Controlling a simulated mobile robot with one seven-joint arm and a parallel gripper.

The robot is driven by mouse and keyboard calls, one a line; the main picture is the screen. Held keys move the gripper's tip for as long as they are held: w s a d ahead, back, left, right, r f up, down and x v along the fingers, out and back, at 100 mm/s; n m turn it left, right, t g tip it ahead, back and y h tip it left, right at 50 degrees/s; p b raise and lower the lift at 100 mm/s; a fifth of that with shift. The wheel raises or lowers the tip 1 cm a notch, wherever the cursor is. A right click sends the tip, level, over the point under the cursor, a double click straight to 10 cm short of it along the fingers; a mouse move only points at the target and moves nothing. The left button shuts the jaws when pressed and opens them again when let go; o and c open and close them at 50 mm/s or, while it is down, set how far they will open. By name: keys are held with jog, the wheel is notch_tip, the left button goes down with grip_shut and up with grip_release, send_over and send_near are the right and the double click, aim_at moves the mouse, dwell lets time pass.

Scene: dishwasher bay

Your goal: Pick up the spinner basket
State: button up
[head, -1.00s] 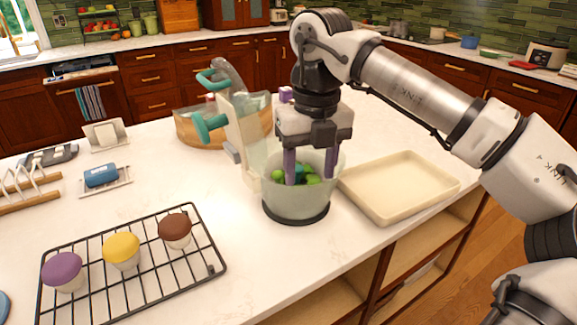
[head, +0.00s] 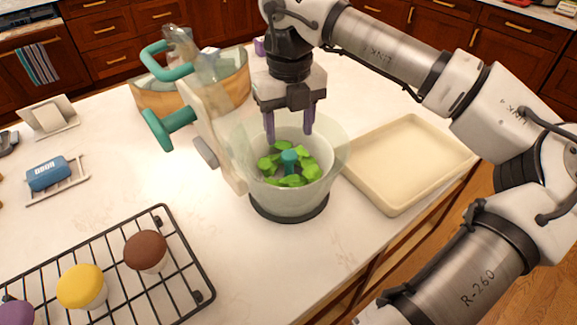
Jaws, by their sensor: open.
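The spinner basket (head: 324,152) is a pale round basket holding green leaves (head: 282,181), with a short teal post (head: 289,158) at its centre. It sits inside a translucent spinner bowl (head: 290,203) with a dark base ring on the white counter. My gripper (head: 289,136) points down over the basket. Its two purple fingers are apart and empty, spread left and right, with the tips above and slightly behind the post in the picture. The near bowl wall partly veils the basket's lower part.
A cream tray (head: 405,203) lies right of the bowl. A pale upright board with teal handles (head: 169,128) stands close on its left, in front of a wooden bowl (head: 236,95). A black rack (head: 190,252) with cupcakes is at front left.

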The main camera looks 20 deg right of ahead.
aim_at(289, 154)
notch_tip(289, 154, down, 3)
jog(key=shift+f, duration=0.1)
jog(key=shift+s+a+f+p, duration=0.15)
jog(key=shift+f+p, duration=0.5)
jog(key=shift+f, duration=0.7)
jog(key=shift+s+d+f+p, duration=0.1)
jog(key=shift+f+p, duration=0.55)
jog(key=shift+f, duration=0.7)
grip_shut()
jog(key=shift+r, duration=0.2)
